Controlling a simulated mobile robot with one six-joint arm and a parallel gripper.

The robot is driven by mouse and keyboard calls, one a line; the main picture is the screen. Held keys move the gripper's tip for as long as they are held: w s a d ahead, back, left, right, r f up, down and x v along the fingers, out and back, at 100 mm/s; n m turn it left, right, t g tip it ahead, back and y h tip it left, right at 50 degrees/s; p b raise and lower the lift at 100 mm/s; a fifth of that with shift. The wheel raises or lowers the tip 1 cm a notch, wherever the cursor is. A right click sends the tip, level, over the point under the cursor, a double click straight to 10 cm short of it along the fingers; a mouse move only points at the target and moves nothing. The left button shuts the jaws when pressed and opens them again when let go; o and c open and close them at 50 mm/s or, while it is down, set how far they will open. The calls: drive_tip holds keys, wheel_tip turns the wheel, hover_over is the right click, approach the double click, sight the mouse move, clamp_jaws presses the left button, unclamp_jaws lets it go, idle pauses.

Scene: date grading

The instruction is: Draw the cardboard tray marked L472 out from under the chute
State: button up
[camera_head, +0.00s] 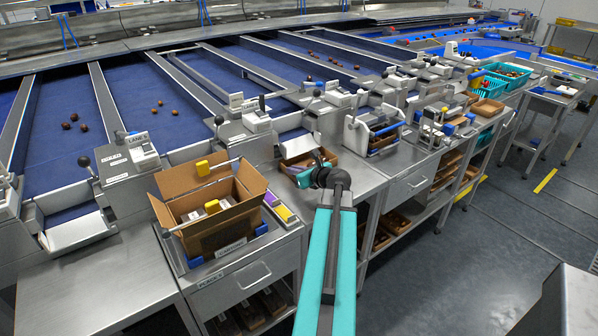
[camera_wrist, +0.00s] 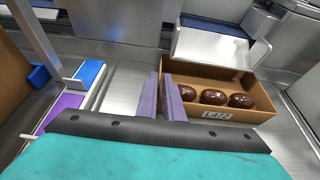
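The cardboard tray marked L472 (camera_wrist: 262,115) stands on the metal counter, its label facing me in the wrist view. Several dark brown dates (camera_wrist: 213,96) lie in it. Its back part is under the pale lip of the chute (camera_wrist: 212,47). In the head view the tray (camera_head: 291,157) is partly hidden by my arm. My gripper (camera_wrist: 162,98) is at the tray's left side, its two purple-grey fingers a small gap apart. The right finger overlaps the tray's left edge; the left finger is outside it. I cannot tell whether they touch the wall.
A large open carton (camera_head: 210,240) stands to the left, with yellow and purple blocks (camera_head: 279,205) beside it. Bare counter (camera_head: 345,178) lies in front of the tray.

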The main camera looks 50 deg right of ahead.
drive_tip(key=shift+p+x, duration=0.35)
drive_tip(key=shift+x, duration=2.25)
clamp_jaws()
drive_tip(key=shift+s+a, duration=0.1)
